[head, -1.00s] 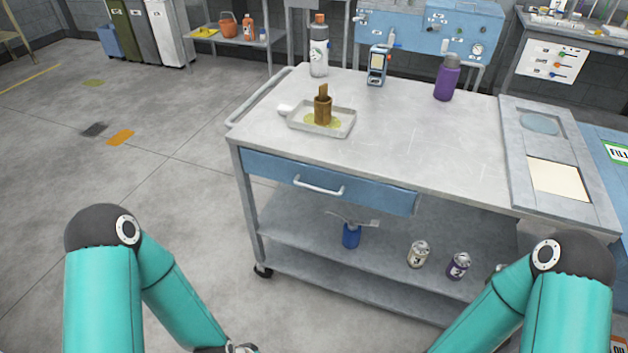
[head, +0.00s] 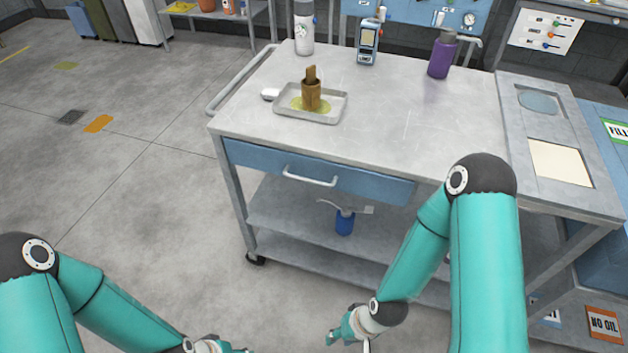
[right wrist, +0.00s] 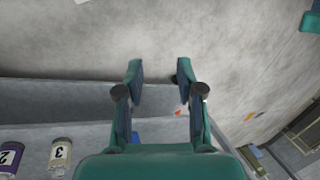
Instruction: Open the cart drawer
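The cart drawer (head: 368,186) has a blue front that looks flush under the grey cart top, so it appears closed. Its pale bar handle (head: 310,177) is in plain view at the middle of the front. My right gripper (head: 349,334) is low in front of the cart, below and apart from the handle. In the right wrist view its two fingers (right wrist: 159,72) stand apart with nothing between them. My left gripper (head: 226,347) is at the bottom edge of the head view, partly cut off, and its fingers do not show clearly.
On the cart top (head: 400,125) are a tray (head: 335,105) with a brown object, a purple bottle (head: 441,55), a white bottle (head: 304,30) and a handheld device (head: 368,42). A blue item (head: 344,222) is on the shelf below.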

